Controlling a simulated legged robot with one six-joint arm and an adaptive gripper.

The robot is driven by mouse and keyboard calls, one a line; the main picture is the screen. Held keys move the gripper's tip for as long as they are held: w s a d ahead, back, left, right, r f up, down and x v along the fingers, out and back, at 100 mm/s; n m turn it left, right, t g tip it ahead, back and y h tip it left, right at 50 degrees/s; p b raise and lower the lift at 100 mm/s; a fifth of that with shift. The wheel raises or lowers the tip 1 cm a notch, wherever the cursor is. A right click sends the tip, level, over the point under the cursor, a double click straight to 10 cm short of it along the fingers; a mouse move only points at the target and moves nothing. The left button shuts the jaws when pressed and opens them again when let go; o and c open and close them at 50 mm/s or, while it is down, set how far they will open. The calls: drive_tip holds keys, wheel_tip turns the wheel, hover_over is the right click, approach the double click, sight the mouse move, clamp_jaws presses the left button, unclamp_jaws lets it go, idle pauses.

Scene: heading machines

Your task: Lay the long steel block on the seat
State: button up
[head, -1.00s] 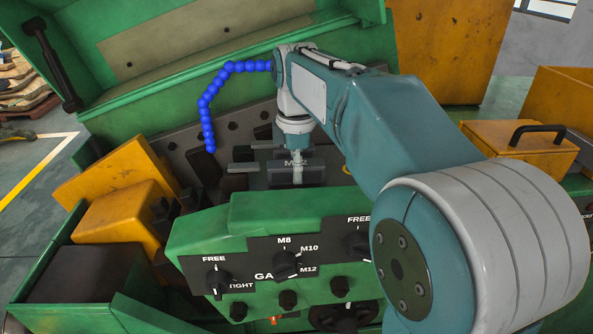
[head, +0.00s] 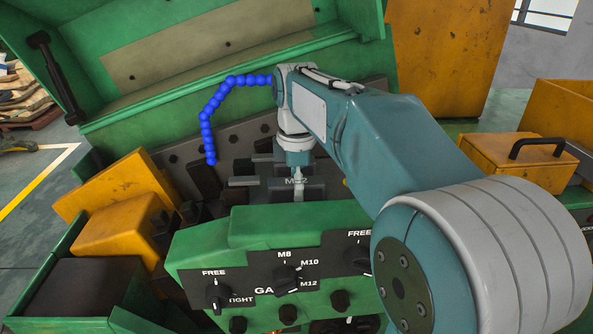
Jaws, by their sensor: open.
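My gripper (head: 299,182) points down over the recessed steel bed behind the green control panel. Its fingers are small in the picture and partly lost against the metal. Which of these is the long block is not clear. The seat cannot be told apart from the other dark metal, and the panel and my arm hide part of the bed.
The green control panel (head: 255,222) with several black knobs stands in front of the bed. A blue jointed hose (head: 207,120) arches at left. A raised green lid (head: 215,95) stands behind. Yellow boxes (head: 118,222) flank the left, and a yellow handled box (head: 520,152) sits right.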

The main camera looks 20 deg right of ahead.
wheel_tip(320, 180, up, 12)
idle(0.4)
drive_tip(key=shift+f, duration=0.1)
